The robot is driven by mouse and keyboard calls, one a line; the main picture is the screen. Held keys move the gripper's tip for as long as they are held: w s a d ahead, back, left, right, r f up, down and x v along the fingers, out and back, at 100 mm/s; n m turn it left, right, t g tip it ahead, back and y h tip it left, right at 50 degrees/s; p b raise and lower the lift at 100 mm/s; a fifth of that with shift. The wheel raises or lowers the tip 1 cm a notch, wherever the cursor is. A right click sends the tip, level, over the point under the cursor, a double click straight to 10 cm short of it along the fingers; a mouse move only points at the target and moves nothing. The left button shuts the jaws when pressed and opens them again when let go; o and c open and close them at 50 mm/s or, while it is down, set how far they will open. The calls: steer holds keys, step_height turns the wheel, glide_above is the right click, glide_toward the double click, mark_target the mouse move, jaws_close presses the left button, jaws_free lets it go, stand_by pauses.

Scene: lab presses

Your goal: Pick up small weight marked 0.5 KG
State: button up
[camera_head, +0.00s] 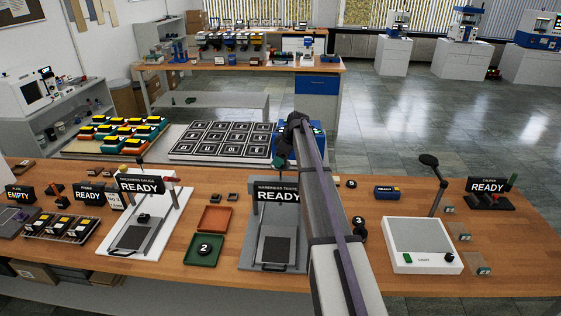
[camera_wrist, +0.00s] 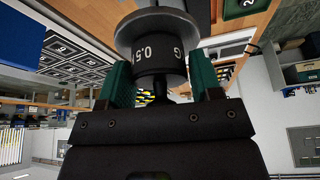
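The small weight marked 0.5 KG (camera_wrist: 160,55) is in the wrist view, dark with a wide grey metal flange; its marking appears upside down. My gripper (camera_wrist: 165,85) has its green fingers on either side of the weight's dark body and looks shut on it. The weight appears held in the air, with the table and room far behind it. In the head view, my arm reaches away over the table to my gripper (camera_head: 281,160), near a blue device. The weight itself cannot be made out clearly there.
Dark weights (camera_head: 360,228) stand right of my arm. The hardness tester (camera_head: 277,235) stands left of it and a white scale (camera_head: 422,240) to the right. An orange tray (camera_head: 214,208) and green tray (camera_head: 190,252) lie left. A marked grid board (camera_head: 180,155) lies behind.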

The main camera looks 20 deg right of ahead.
steer(key=c, duration=0.9)
steer(key=shift+r+p, duration=0.55)
steer(key=shift+p, duration=0.05)
step_height(320, 180, up, 3)
steer(key=p, duration=0.3)
steer(key=s+d, duration=0.8)
steer(key=d, duration=0.1)
steer(key=s+d, duration=0.3)
steer(key=d, duration=0.2)
steer(key=shift+s+f+b, duration=0.35)
steer(key=shift+s+b, duration=0.05)
